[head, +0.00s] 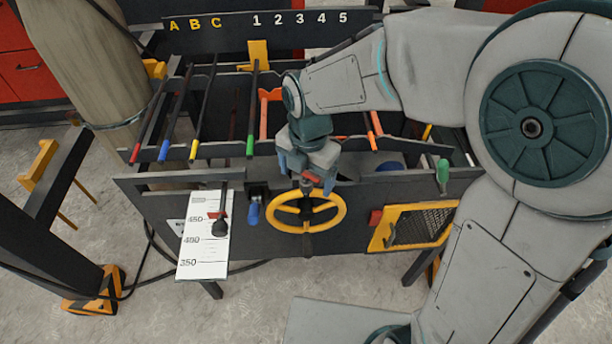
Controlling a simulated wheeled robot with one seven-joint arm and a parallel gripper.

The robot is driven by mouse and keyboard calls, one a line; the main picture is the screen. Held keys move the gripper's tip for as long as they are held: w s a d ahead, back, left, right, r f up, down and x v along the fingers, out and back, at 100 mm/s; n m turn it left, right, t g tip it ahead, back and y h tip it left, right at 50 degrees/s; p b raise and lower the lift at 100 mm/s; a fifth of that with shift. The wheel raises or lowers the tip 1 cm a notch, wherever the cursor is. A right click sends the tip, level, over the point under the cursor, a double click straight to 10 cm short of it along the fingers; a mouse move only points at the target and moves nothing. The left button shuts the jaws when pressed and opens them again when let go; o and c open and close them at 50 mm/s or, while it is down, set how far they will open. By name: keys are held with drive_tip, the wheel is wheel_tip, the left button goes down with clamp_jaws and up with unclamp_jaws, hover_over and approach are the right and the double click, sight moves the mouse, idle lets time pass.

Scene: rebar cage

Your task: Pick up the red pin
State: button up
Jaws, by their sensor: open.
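My gripper (306,172) points down over the front panel, just above the yellow handwheel (328,224). Its jaws are open. A small red piece (311,177), which looks like the red pin, shows between or just behind the fingertips, above the top of the wheel's rim. Its lower part and any contact with the fingers cannot be made out. A dark upright part lies below it, across the wheel.
The dark cage frame (150,190) carries rods with red, blue, yellow and green tips. A white scale plate (204,255) hangs front left. A blue handle (253,214) sits left of the wheel, a yellow mesh door (420,227) right. A wooden column (85,60) stands at left.

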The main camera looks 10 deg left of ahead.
drive_tip(key=c, duration=1.1)
drive_tip(key=shift+r, duration=0.15)
